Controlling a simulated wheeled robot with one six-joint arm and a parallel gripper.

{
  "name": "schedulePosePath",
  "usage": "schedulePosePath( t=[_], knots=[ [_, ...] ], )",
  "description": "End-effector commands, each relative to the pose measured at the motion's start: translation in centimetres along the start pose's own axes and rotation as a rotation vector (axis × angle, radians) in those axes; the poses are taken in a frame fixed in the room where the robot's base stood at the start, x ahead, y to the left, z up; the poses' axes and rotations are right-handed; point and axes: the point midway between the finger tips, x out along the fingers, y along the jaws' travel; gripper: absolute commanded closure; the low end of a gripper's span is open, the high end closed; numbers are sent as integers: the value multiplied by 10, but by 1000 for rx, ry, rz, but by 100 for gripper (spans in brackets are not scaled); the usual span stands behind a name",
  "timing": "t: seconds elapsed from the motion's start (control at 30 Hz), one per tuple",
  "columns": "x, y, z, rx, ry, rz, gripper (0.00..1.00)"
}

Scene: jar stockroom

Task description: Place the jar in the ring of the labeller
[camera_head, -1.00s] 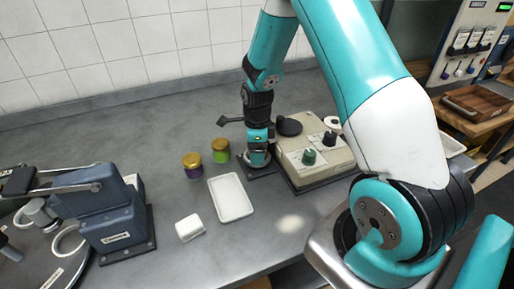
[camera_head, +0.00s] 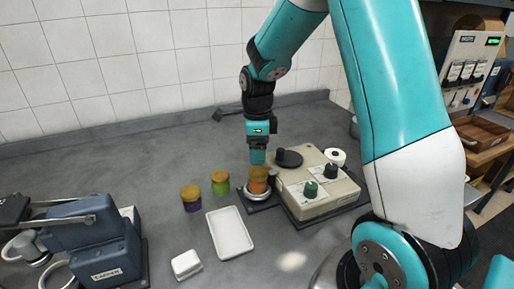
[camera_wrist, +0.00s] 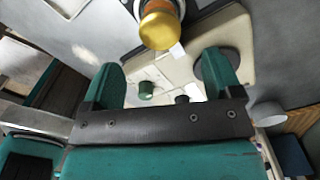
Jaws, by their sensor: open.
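A jar with a gold lid and orange contents (camera_head: 258,181) stands upright at the ring (camera_head: 262,195) of the beige labeller (camera_head: 318,195). It appears to sit inside the ring; the seating at its base is too small to tell. My gripper (camera_head: 257,160) is just above the lid in the head view, pointing down. In the wrist view my gripper (camera_wrist: 162,64) has its two fingers spread with nothing between them. The jar's gold lid (camera_wrist: 160,28) is beyond the fingertips there, apart from them.
A purple jar (camera_head: 191,204) and a green jar (camera_head: 220,188), both gold-lidded, stand left of the ring. A white tray (camera_head: 230,232) and a small white block (camera_head: 186,264) lie in front. A blue-grey machine (camera_head: 98,252) stands at the left. The back counter is clear.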

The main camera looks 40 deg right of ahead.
Motion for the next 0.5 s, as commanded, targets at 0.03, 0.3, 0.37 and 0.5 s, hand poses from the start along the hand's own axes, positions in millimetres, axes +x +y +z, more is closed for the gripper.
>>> schedulePosePath(
  t=[0.03,0.3,0.37,0.5],
  knots=[
    [-4,1,1,-6,-2,-1,16],
    [-47,68,37,-643,-93,-16,16],
    [-60,100,47,-921,-131,-31,16],
    [-86,177,59,-1591,-224,-97,16]
  ],
)
